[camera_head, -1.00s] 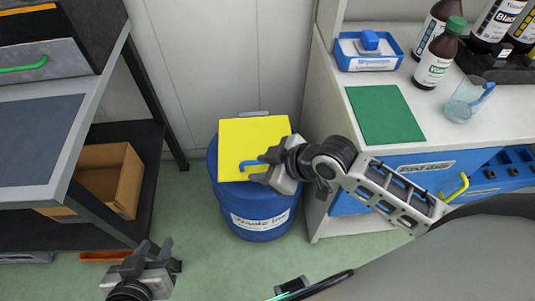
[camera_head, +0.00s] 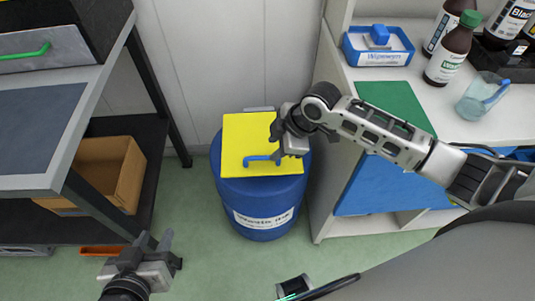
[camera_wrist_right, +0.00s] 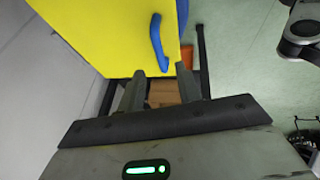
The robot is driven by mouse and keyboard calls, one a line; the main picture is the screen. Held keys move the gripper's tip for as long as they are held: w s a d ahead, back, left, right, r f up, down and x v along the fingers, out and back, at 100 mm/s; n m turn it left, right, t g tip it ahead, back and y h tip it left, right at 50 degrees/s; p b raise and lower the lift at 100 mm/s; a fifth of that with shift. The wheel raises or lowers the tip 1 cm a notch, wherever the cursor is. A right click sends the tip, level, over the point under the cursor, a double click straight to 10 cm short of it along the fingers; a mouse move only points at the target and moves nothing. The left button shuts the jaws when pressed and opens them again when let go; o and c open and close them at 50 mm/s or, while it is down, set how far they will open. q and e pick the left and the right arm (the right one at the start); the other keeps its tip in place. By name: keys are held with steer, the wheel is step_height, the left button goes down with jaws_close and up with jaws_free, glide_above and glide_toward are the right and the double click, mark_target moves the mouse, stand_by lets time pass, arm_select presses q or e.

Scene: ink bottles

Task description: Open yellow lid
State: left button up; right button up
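The yellow lid (camera_head: 243,133) lies flat and closed on the blue bin (camera_head: 262,217), with a blue handle (camera_head: 262,158) near its front edge. My right gripper (camera_head: 276,142) is over the lid's right part, close to the handle's right end. In the right wrist view my right gripper (camera_wrist_right: 160,70) is open, with the blue handle (camera_wrist_right: 158,42) just beyond and between its fingertips. It is not closed on the handle, and contact cannot be told. The yellow lid (camera_wrist_right: 105,38) fills the upper left there. My left gripper (camera_head: 155,242) is open and empty, low at the left.
A white counter unit (camera_head: 330,180) stands right of the bin, carrying a green mat (camera_head: 392,108), bottles (camera_head: 449,55) and a beaker (camera_head: 480,97). A dark-legged table (camera_head: 65,181) with a cardboard box (camera_head: 118,172) is at left.

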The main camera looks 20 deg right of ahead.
mark_target(264, 157)
steer(key=x, duration=0.5)
steer(key=shift+w+a+f+b, duration=0.1)
steer(key=shift+f+b, duration=0.2)
steer(key=shift+b, duration=0.1)
jaws_close()
